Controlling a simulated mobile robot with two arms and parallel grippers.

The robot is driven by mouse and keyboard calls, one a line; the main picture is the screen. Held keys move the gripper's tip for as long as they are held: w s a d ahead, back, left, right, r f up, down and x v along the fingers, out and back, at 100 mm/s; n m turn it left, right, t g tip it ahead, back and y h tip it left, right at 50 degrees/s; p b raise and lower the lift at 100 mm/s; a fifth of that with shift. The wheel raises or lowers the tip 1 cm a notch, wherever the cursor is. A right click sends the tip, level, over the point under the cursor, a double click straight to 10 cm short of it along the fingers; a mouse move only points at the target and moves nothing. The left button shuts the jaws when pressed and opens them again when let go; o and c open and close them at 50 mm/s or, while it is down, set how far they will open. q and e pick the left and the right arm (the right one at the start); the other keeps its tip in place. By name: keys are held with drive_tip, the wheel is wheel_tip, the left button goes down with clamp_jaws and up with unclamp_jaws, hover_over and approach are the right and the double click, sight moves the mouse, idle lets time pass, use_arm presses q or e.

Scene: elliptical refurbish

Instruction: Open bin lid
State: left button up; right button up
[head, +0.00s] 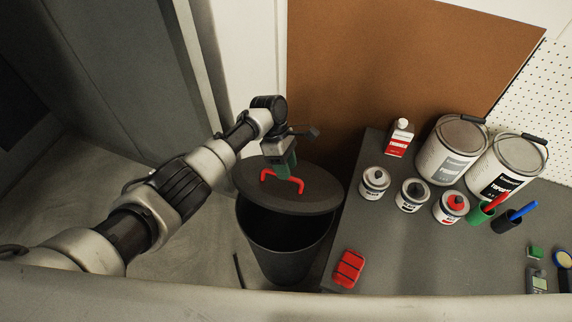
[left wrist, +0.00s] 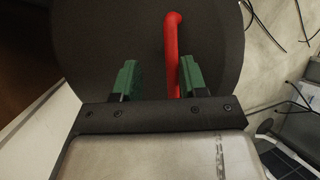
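The black bin (head: 280,262) stands on the floor left of the grey worktop. Its round dark lid (head: 318,189) sits tilted above the rear of the rim, and the dark inside shows below the lid's front edge. A red handle (head: 295,186) is on top of the lid. My left gripper (head: 284,166) is at the handle, pointing down. In the left wrist view the green fingers (left wrist: 156,82) are apart, with the red handle (left wrist: 172,55) between them, close to the right finger. Whether that finger touches it is unclear. My right gripper is in no view.
The grey worktop (head: 400,250) on the right holds a red block (head: 348,269), small cans, a white-and-red bottle (head: 400,138) and two large paint cans (head: 450,152). A brown board (head: 380,60) stands behind. Floor left of the bin is mostly clear.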

use_arm(q)
drive_tip(key=b+v, duration=0.1)
drive_tip(key=v, duration=0.9)
drive_tip(key=shift+r, duration=0.4)
drive_tip(key=shift+w, duration=0.15)
